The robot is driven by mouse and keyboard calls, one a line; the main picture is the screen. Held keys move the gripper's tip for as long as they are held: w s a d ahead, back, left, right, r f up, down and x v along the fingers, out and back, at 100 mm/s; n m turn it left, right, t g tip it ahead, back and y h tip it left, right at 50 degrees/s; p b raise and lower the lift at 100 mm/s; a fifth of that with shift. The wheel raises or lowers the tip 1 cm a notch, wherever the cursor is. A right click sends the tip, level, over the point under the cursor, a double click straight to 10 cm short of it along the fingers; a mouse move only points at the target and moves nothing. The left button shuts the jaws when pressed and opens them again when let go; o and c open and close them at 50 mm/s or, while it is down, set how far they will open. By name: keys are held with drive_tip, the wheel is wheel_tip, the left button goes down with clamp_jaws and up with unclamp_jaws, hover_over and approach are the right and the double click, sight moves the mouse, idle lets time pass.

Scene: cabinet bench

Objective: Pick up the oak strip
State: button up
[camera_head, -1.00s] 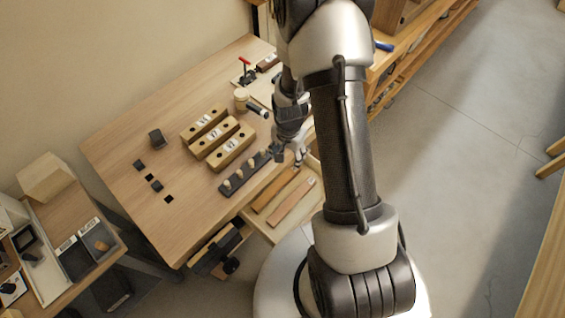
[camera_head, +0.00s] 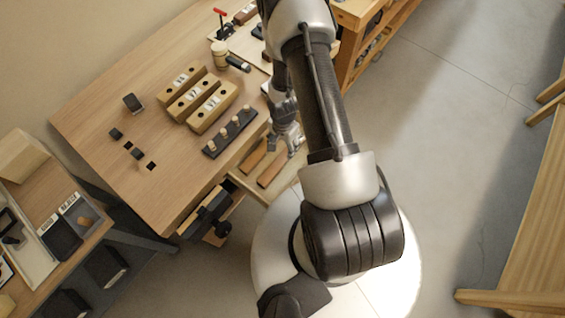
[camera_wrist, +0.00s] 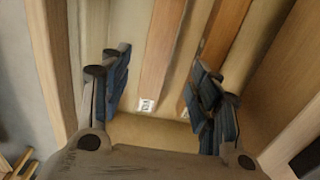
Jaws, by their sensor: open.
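My gripper (camera_head: 289,140) is open and low over a shallow drawer. In the wrist view its two fingers (camera_wrist: 165,92) stand apart. An orange-brown wooden strip (camera_wrist: 166,45) runs lengthwise between them, with a small white label on its near end, too small to read. A second wooden strip (camera_wrist: 226,35) runs behind and beside the right finger, its near end partly hidden. Neither is clearly marked as oak.
The drawer's side walls (camera_wrist: 50,70) rise left and right of the strips. On the bench (camera_head: 110,90) are a dark peg rack (camera_head: 229,133), several wooden blocks (camera_head: 187,95) and a mallet (camera_head: 220,54). A vise (camera_head: 206,213) hangs at the bench's front edge.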

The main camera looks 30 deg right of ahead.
sight(283, 157)
drive_tip(key=shift+s+a+f+b, duration=0.1)
drive_tip(key=shift+s+f+b, duration=0.05)
drive_tip(key=shift+f+b, duration=4.5)
drive_tip(key=shift+r, duration=0.1)
drive_tip(key=c, duration=1.3)
